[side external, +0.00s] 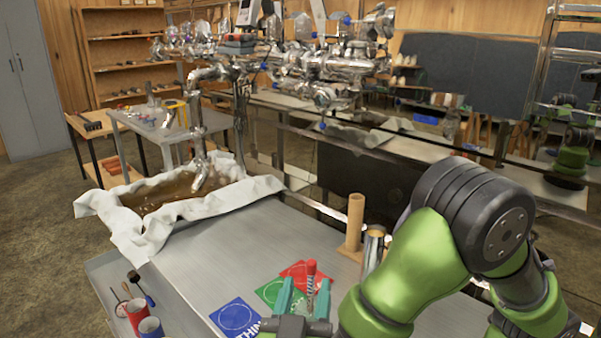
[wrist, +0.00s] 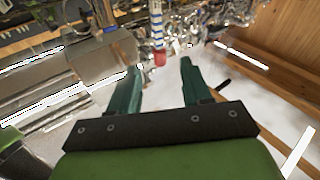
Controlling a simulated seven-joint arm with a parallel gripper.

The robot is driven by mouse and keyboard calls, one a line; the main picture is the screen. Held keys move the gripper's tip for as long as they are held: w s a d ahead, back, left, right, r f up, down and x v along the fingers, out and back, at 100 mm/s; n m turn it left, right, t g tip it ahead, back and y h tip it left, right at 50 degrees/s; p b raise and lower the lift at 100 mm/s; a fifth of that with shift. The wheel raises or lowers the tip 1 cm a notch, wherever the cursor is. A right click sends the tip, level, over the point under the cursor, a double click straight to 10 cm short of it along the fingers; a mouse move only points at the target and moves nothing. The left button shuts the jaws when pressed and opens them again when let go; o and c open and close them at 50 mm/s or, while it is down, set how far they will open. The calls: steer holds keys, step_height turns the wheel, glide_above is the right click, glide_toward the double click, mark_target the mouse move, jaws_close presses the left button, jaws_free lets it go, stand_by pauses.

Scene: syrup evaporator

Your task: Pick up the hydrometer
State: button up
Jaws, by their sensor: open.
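A slim upright piece with a red top and a banded lower part, which looks like the hydrometer (side external: 311,268), shows at the fingers in the side view. In the wrist view a blue-and-white striped stem with a red end (wrist: 157,32) shows just beyond the fingertips, roughly centred between them; I take it for the same piece. My gripper (side external: 304,292) has two green fingers, spread apart with a gap in the wrist view (wrist: 160,70). Nothing is clamped. The lower end of the hydrometer is hidden, and I cannot tell whether a finger touches it.
Blue (side external: 234,317), green (side external: 270,291) and red (side external: 294,271) cards lie on the metal table (side external: 225,265). A wooden cylinder (side external: 355,222) and a metal cylinder (side external: 373,248) stand near my arm. A cloth-lined pan of brown liquid (side external: 165,190) is behind; red (side external: 137,313) and blue cups (side external: 151,328) stand front left.

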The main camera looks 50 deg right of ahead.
mark_target(310, 269)
steer(key=shift+r+m, duration=0.1)
steer(key=shift+m, duration=0.4)
steer(key=shift+w+d, duration=0.2)
steer(key=shift+d, duration=0.1)
steer(key=x, duration=0.7)
steer(key=shift+c, duration=0.4)
steer(key=c, duration=0.8)
steer(key=shift+o, duration=0.2)
steer(key=shift+r, duration=0.15)
